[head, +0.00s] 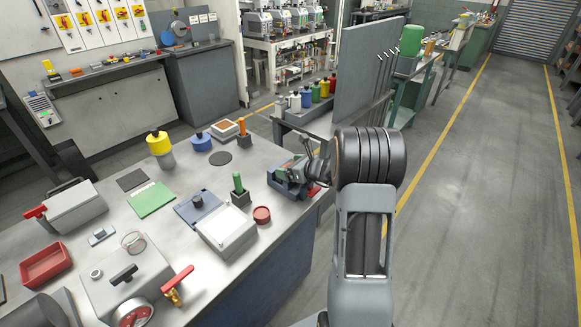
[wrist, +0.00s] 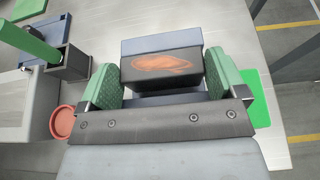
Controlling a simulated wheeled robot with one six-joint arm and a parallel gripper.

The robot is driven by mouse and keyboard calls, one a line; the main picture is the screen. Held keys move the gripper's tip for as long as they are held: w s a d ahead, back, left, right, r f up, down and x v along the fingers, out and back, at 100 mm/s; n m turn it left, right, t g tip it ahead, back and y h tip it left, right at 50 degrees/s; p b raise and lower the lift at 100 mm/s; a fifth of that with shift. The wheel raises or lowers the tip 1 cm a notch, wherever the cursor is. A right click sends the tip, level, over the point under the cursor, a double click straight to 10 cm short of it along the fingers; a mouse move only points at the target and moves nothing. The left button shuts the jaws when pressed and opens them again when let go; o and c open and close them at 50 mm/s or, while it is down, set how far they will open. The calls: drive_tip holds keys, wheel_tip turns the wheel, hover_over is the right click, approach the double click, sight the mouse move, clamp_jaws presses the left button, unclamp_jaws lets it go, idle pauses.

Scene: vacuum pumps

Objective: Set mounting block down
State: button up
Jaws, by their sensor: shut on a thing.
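My gripper (wrist: 161,82) is shut, with its two green finger pads on either side of a blue-grey block with a dark face and an orange smear, which I take to be the mounting block (wrist: 160,66). In the head view, my gripper (head: 290,172) is at the right part of the workbench, near its edge, and blue-grey parts (head: 287,187) show at and below the fingers. My wrist hides part of this. I cannot tell whether the block touches the bench top.
The workbench (head: 178,262) holds a red round dish (head: 262,215), a green-handled tool in a dark holder (head: 239,190), a grey box with a white top (head: 226,228) and an orange-handled tool (head: 242,128). A dark round pad (head: 221,158) lies bare. Open floor lies right.

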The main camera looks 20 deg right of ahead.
drive_tip(key=shift+f, duration=0.2)
idle(0.3)
drive_tip(key=o, duration=1)
drive_tip(key=shift+c, duration=0.2)
drive_tip(key=shift+s, duration=0.1)
drive_tip(key=b+v, duration=0.1)
drive_tip(key=v, duration=1.2)
drive_tip(key=shift+s+d+b, duration=0.25)
drive_tip(key=shift+s+b, duration=0.05)
drive_tip(key=shift+b, duration=0.05)
drive_tip(key=shift+r, duration=0.1)
drive_tip(key=shift+c, duration=0.2)
clamp_jaws()
